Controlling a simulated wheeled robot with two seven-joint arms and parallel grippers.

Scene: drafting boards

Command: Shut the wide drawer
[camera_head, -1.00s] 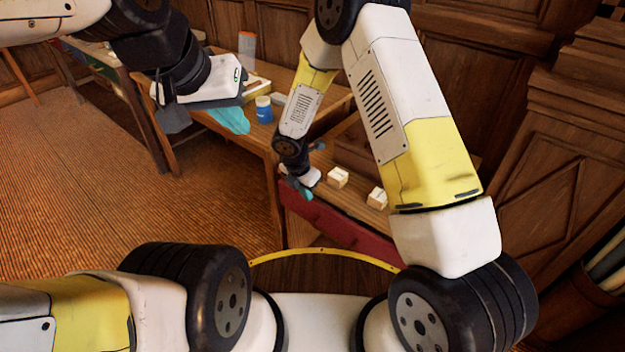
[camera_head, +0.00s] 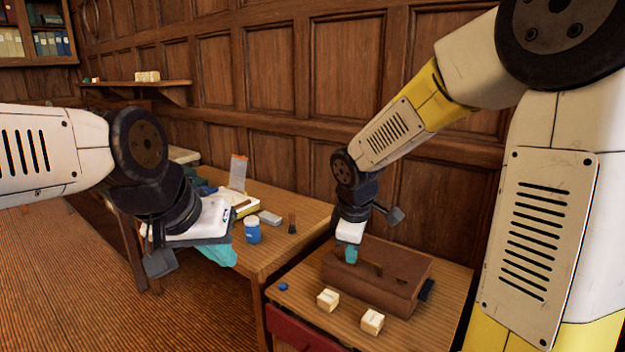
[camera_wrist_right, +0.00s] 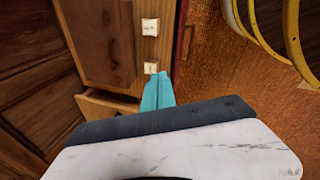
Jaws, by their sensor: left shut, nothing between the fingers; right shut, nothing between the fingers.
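A drawer with a red front (camera_head: 298,334) sits under the top of the right-hand desk, cut off by the bottom edge of the head view. My right gripper (camera_head: 351,255), with teal fingers, is shut and empty, above the desk by the brown case. Its fingers (camera_wrist_right: 158,90) also show in the wrist view. My left gripper (camera_head: 218,254) is shut and empty in front of the left table.
The brown case (camera_head: 385,290) lies on the right desk (camera_head: 446,312). Two small pale boxes (camera_head: 328,299) (camera_head: 372,321) and a blue item (camera_head: 283,286) are near its front edge. The left table holds a blue jar (camera_head: 252,230) and a grey block (camera_head: 270,217). Wood panelling stands behind.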

